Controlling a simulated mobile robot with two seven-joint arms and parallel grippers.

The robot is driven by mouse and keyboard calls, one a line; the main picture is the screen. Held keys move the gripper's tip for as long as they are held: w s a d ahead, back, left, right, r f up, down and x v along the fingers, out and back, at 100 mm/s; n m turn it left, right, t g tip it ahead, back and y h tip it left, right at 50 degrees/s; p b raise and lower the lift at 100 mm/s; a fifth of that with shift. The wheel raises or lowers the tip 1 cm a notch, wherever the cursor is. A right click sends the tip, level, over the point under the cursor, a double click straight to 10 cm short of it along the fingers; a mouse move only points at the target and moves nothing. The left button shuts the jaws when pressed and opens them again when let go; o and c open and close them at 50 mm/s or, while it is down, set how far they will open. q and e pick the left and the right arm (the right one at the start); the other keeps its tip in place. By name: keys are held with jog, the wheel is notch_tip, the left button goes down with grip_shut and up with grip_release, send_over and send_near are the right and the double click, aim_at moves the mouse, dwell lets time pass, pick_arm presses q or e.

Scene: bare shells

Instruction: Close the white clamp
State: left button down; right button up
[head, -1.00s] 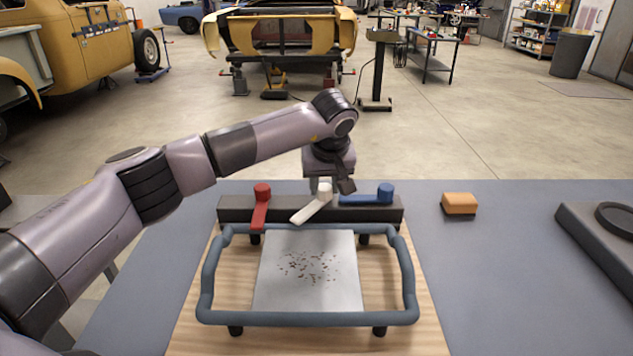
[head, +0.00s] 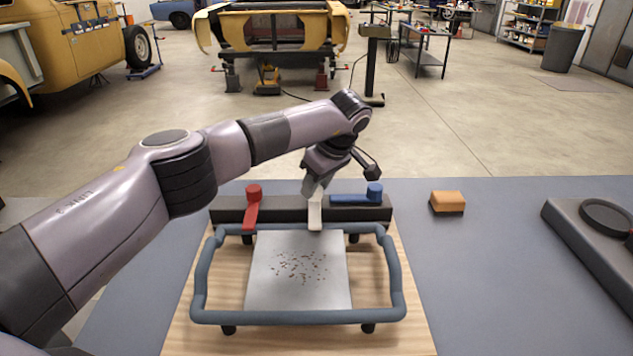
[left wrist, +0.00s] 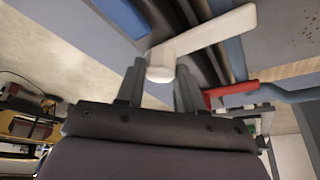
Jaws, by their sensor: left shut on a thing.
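The white clamp (head: 315,213) is on the dark bar (head: 285,212) at the back of the fixture, between the red clamp (head: 251,212) and the blue clamp (head: 360,198). Its lever points toward me, its tip near the back edge of the grey plate (head: 297,290). My left gripper (head: 314,187) is shut on the white clamp's knob from above and hides it in the head view. In the left wrist view the round knob sits between the fingers (left wrist: 158,78), and the white lever (left wrist: 218,30) runs to the upper right. My right gripper is not in view.
The red clamp's lever points toward me; the blue one lies along the bar. A blue-grey tube frame (head: 398,285) surrounds the speckled plate on a wooden board (head: 412,335). An orange block (head: 447,202) and a dark device (head: 580,240) stand right; the table between is clear.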

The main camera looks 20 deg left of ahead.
pick_arm(q)
jog(key=shift+r, duration=0.1)
dwell(0.4)
jog(key=c, duration=0.7)
grip_release()
jog(key=shift+b+v, duration=0.35)
jog(key=shift+v, duration=3.15)
